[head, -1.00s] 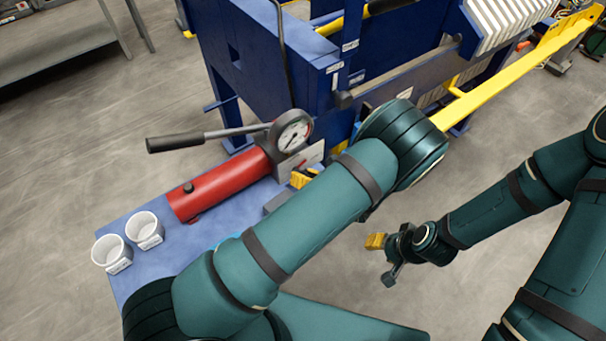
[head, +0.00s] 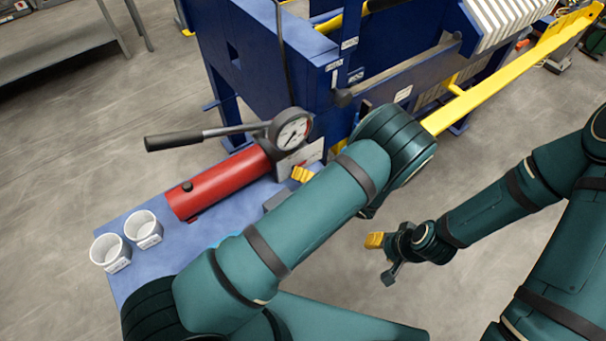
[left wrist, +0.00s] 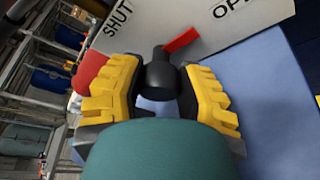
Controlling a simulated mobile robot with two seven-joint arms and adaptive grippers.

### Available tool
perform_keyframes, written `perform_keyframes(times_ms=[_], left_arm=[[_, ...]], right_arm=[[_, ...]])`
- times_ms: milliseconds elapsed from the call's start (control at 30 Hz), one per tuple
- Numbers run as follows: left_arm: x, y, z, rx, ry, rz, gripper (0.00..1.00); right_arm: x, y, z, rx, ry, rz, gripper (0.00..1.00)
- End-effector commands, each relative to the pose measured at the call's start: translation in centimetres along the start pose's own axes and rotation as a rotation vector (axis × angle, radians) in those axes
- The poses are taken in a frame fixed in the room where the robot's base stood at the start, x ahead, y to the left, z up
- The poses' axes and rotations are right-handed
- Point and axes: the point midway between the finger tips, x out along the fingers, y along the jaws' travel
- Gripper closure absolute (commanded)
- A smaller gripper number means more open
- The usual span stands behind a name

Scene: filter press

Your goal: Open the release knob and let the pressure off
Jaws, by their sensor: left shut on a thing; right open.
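The release knob (left wrist: 162,78) is black with a red pointer (left wrist: 181,40). In the left wrist view it sits between the yellow fingers of my left gripper (left wrist: 160,95), which is shut on it. The pointer lies between the words SHUT and OPEN on the white plate (left wrist: 185,22). In the head view, my forearm hides most of the left gripper (head: 302,174), and the knob is hidden. The red pump cylinder (head: 218,184) carries a round gauge (head: 292,131), too small to read. My right gripper (head: 380,254) is open and empty over the floor.
The black pump lever (head: 190,140) reaches left from the gauge. Two white cups (head: 146,230) stand at the left end of the blue bench (head: 185,262). The blue press frame (head: 262,70) and a yellow bar (head: 490,85) stand behind.

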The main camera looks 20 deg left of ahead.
Motion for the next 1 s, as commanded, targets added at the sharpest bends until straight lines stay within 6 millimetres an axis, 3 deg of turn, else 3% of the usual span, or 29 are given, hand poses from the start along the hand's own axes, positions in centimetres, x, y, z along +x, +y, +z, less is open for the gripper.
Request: perform_keyframes(times_ms=[233, 267, 300, 667, 1000], left_arm=[[0.19, 0.13, 0.11, -0.002, -0.001, 0.005, 1.0], [0.19, 0.13, 0.11, -0.002, -0.001, 0.005, 0.51], [0.17, 0.12, 0.11, -0.002, -0.001, 0.004, 0.47], [0.07, 0.1, 0.02, -0.043, 0.0, -0.017, 0.47], [0.02, 0.22, 0.04, -0.314, -0.001, -0.13, 0.47]], right_arm=[[-0.01, 0.0, 0.0, 0.0, 0.0, 0.0, 0.53], [-0.01, 0.0, 0.0, 0.0, 0.0, 0.0, 0.53], [0.0, -0.01, 0.0, 0.0, 0.0, 0.0, 0.53], [-0.11, -0.04, 0.0, 0.0, 0.0, 0.0, 0.53], [-0.41, -0.16, -0.05, 0.0, 0.0, 0.0, 0.53]])
